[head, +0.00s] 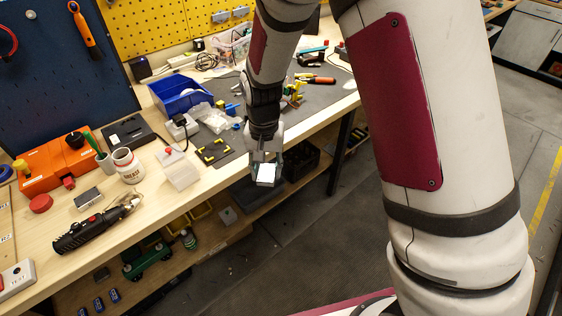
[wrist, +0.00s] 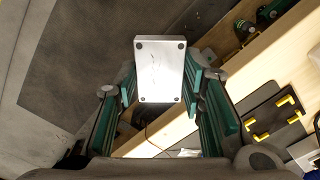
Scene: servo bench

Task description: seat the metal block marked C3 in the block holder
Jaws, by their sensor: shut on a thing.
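My gripper (head: 265,160) is shut on a pale metal block (head: 266,174), held in the air just off the front edge of the workbench. In the wrist view the block (wrist: 160,68) is a rectangular plate with dark dots at its corners, between the green finger pads (wrist: 160,90). I cannot read a C3 mark on it. A black plate with yellow corner pieces (head: 215,152), which looks like the block holder, lies on the bench left of my gripper. It also shows at the right in the wrist view (wrist: 272,120). It looks empty.
A black-and-red tool (head: 90,228) lies farther left. The lower shelf (head: 205,238) holds more items.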

